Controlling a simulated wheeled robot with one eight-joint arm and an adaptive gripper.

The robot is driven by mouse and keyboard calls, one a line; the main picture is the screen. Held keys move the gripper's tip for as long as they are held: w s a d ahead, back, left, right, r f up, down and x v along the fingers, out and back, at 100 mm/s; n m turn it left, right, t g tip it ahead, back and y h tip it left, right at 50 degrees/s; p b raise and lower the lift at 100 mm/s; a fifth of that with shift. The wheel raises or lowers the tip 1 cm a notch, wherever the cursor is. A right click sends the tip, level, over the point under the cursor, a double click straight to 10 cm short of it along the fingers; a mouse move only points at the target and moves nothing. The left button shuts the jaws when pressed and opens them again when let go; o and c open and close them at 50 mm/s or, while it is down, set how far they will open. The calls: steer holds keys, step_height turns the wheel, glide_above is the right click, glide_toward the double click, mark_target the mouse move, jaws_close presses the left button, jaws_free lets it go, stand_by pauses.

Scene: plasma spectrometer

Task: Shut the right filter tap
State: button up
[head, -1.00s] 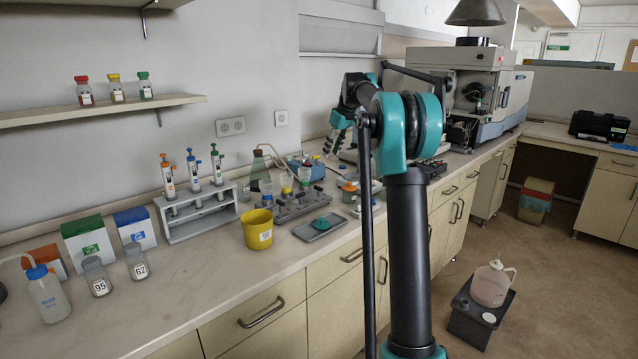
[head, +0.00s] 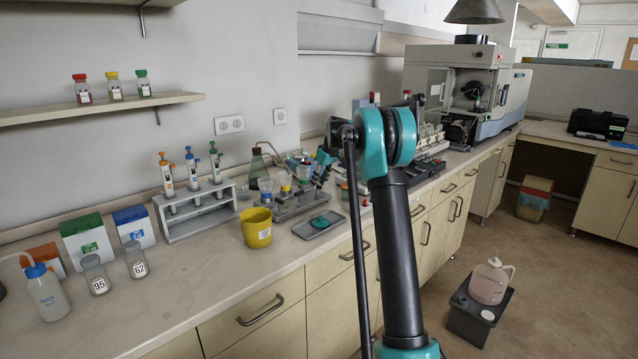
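The filter rack (head: 296,207) is a grey manifold on the bench, with a row of dark taps along its front and filter cups on top. A clear cup (head: 266,187) sits at its left, one with yellow (head: 285,187) in the middle, and one with a blue-topped part (head: 303,173) at the right. My gripper (head: 322,172) is at the right end of the rack, close to the right cup. Its fingers are small and partly hidden behind my arm, so I cannot tell their opening or whether they touch the right tap.
A yellow bucket (head: 257,228) and a grey tray (head: 317,226) with a teal item stand in front of the rack. A green flask (head: 259,164) stands behind it. A pipette stand (head: 196,205) is to the left.

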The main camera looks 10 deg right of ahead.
steer(key=shift+w+f, duration=0.1)
steer(key=shift+f, duration=0.15)
jaws_close()
